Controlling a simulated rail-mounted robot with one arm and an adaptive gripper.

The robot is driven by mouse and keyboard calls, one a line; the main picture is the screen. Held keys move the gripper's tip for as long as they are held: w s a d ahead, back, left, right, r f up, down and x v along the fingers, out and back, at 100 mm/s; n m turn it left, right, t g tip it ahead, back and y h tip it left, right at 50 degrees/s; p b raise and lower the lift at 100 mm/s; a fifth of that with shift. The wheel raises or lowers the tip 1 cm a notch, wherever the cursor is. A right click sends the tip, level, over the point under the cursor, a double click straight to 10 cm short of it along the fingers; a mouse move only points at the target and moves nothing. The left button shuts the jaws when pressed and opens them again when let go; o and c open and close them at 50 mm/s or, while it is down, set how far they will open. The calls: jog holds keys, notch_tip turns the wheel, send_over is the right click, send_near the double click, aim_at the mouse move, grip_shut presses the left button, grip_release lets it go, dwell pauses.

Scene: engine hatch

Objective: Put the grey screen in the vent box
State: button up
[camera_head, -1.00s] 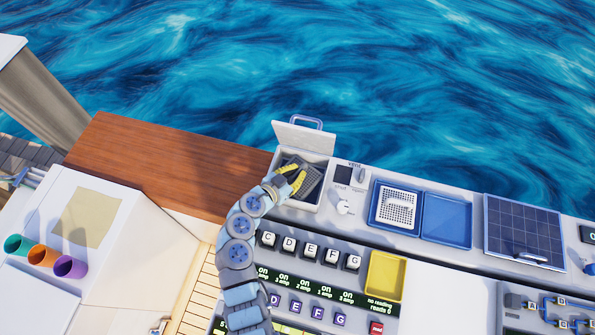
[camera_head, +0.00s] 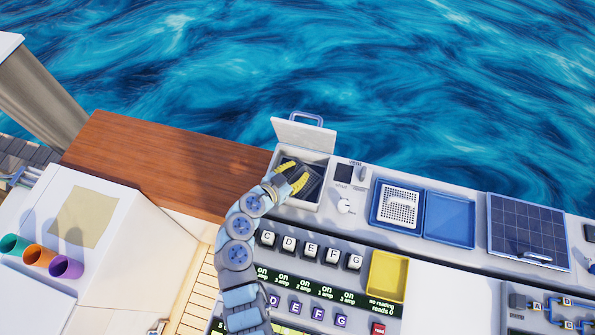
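The vent box (camera_head: 325,168) is a pale box at the back edge of the console, its lid (camera_head: 304,135) raised at the back. The grey screen (camera_head: 312,178) shows as a dark shape inside the box. It looks low in the box; whether it lies fully flat I cannot tell. My gripper (camera_head: 293,176) is over the box's left part, its two yellow fingers spread apart. The fingers and wrist hide part of the screen and the box's front left.
Right of the box are a small panel with a white knob (camera_head: 345,206), a blue tray with a white perforated screen (camera_head: 397,208), and an empty blue tray (camera_head: 448,219). A yellow tray (camera_head: 387,276) lies in front. A wooden deck (camera_head: 165,163) is clear at left.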

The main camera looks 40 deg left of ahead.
jog(key=shift+r, duration=0.15)
jog(key=shift+r+p, duration=0.55)
jog(key=shift+p, duration=0.6)
jog(key=shift+s, duration=0.5)
jog(key=b+v, duration=0.2)
jog(key=v, duration=0.7)
jog(key=shift+b, duration=0.4)
jog(key=shift+v, duration=1.05)
jog(key=shift+a, duration=0.1)
